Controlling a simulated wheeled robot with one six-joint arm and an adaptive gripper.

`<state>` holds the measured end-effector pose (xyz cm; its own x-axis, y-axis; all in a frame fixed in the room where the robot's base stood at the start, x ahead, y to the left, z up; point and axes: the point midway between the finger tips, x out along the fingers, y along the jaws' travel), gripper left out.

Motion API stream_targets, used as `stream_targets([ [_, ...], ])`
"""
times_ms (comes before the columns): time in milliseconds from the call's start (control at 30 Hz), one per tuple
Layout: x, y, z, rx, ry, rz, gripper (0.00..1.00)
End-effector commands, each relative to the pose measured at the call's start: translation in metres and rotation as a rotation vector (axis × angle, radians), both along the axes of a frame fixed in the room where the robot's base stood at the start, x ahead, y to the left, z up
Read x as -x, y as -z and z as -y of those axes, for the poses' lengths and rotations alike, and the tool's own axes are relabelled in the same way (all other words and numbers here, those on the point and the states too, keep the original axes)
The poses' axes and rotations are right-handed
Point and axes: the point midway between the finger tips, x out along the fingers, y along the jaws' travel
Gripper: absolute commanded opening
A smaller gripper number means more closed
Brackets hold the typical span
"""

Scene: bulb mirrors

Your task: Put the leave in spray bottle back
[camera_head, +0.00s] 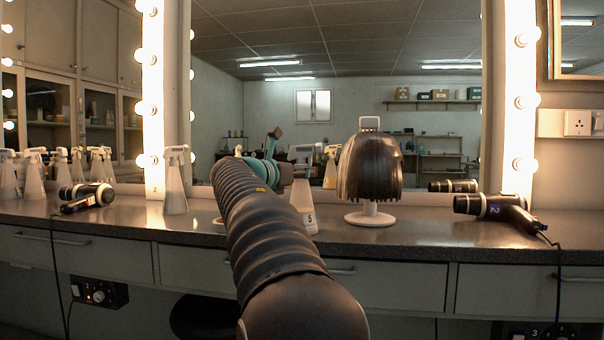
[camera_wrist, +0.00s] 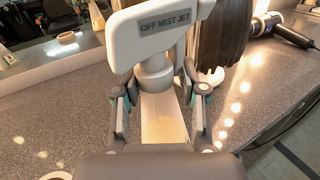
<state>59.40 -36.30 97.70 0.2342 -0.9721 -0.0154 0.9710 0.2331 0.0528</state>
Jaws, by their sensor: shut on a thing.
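A white spray bottle (camera_head: 304,197) with a "5" on its lower body is beside the far end of my arm, left of the wig stand. In the wrist view the bottle's white head (camera_wrist: 160,35) carries the dark words "OFF MIST JET". My gripper (camera_wrist: 160,97) is shut on this spray bottle, with one finger on each side of its body below the neck. The head view shows part of my gripper (camera_head: 272,158), mostly hidden by my arm. I cannot tell whether the bottle's base touches the counter. No leave-in label is readable.
A dark wig (camera_head: 369,168) on a white stand (camera_head: 370,217) is close to the right. A hair dryer (camera_head: 500,209) lies farther right, another dryer (camera_head: 88,194) left. One spray bottle (camera_head: 176,182) stands left of my arm; several more (camera_head: 34,176) stand far left. The mirror (camera_head: 420,60) rises behind.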

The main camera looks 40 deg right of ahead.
Motion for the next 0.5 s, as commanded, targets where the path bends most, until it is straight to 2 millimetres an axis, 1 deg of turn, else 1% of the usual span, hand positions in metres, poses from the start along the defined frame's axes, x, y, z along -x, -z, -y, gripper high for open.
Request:
stream_targets([
  [67,0.0002,0.0025,0.0,0.0,0.0,0.0,0.0],
  [100,0.0,0.002,0.0,0.0,0.0,-0.001,0.51],
  [167,0.0,0.0019,0.0,0.0,0.0,0.0,0.66],
  [500,-0.0001,-0.0001,0.0,0.0,0.0,0.0,0.67],
])
